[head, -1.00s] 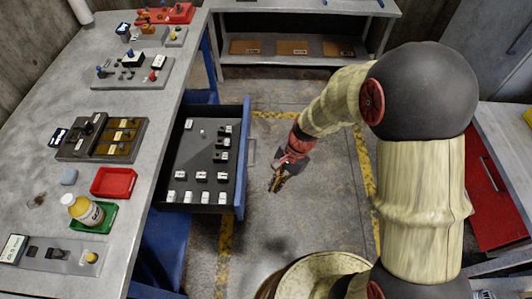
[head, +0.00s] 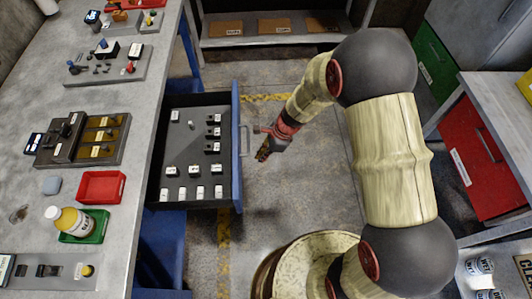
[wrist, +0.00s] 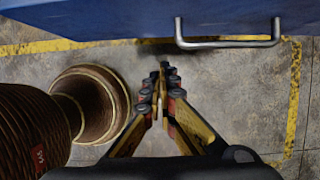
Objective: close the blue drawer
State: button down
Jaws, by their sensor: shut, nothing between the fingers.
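The blue drawer (head: 237,150) under the left workbench stands pulled open, with several small labelled blocks inside. Its grey handle (head: 244,144) is on the outer face. In the wrist view the blue drawer front (wrist: 150,18) crosses the top, with the handle (wrist: 228,42) at upper right. My gripper (head: 262,157) is just right of the drawer front, near the handle and apart from it. In the wrist view my gripper (wrist: 162,68) is shut and empty, pointing at the drawer front, left of the handle.
The workbench (head: 140,150) holds a red tray (head: 101,187), a green tray with a bottle (head: 68,220), and several fixtures. A red drawer (head: 478,155) and a green drawer (head: 435,65) are at right. Yellow-lined floor (head: 310,190) is open between.

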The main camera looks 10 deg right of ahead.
aim_at(168, 170)
jog(key=shift+a+f+b, duration=0.3)
jog(key=shift+a+f, duration=0.2)
jog(key=shift+a, duration=0.35)
jog(key=shift+a+f+b, duration=0.3)
jog(key=shift+a+f, duration=0.2)
jog(key=shift+a, duration=0.35)
jog(key=shift+a+f+b, duration=0.3)
jog(key=shift+a+f, duration=0.2)
jog(key=shift+a, duration=0.35)
jog(key=shift+a, duration=0.15)
jog(key=a+p, duration=0.4)
jog(key=a, duration=0.6)
jog(key=a+p, duration=0.5)
jog(key=a, duration=0.6)
jog(key=w+a+p, duration=0.1)
jog(key=a+p, duration=0.3)
jog(key=a, duration=0.7)
jog(key=shift+w, duration=0.1)
jog(key=shift+a, duration=0.1)
